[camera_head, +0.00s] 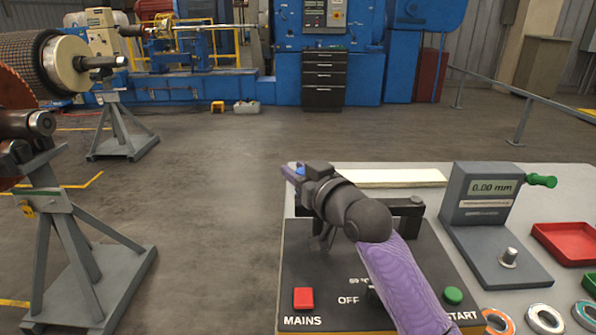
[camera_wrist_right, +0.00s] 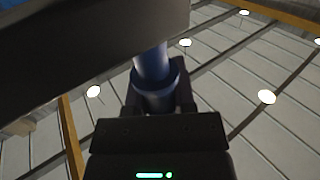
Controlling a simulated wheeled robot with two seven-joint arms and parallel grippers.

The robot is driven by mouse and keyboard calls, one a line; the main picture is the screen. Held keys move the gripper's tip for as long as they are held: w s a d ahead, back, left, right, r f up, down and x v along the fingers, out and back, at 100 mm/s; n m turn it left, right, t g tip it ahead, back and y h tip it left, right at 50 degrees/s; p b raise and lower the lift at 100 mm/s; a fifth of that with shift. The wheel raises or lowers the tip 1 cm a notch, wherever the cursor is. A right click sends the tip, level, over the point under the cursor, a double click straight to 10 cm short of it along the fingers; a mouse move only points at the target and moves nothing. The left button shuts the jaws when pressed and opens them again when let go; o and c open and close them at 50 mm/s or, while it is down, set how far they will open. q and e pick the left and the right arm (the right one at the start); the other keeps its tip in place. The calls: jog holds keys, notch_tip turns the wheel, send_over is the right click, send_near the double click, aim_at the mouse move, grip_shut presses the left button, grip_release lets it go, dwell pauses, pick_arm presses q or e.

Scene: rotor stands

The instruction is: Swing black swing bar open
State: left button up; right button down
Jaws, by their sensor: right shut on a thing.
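The black swing bar (camera_head: 407,206) lies across the back of the dark control box. My right arm covers most of it, so its angle is hard to read. My right gripper (camera_head: 305,175) is at the box's back left corner. In the right wrist view it is shut around a dark blue cylindrical handle (camera_wrist_right: 153,75), with a finger on each side. A small bit of blue also shows at the fingertips in the head view. A broad dark slab (camera_wrist_right: 70,50) crosses the upper left of the wrist view. My left gripper is out of view.
The control box has a red MAINS button (camera_head: 303,298) and a green START button (camera_head: 453,295). A gauge reading 0.00 mm (camera_head: 490,190), a red tray (camera_head: 568,243) and several rings stand to the right. A rotor stand (camera_head: 75,250) is at the left, with clear floor between.

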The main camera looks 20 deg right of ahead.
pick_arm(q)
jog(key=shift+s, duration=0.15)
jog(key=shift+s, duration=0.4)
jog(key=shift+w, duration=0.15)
pick_arm(e)
jog(key=w+h+p, duration=0.1)
jog(key=w+d+m+h, duration=0.1)
jog(key=shift+w+d+m+t+p, duration=0.1)
jog(key=shift+w+m+t+p, duration=0.2)
jog(key=shift+w+p, duration=0.05)
jog(key=c, duration=0.7)
grip_release()
jog(key=shift+c, duration=0.2)
jog(key=o, duration=0.3)
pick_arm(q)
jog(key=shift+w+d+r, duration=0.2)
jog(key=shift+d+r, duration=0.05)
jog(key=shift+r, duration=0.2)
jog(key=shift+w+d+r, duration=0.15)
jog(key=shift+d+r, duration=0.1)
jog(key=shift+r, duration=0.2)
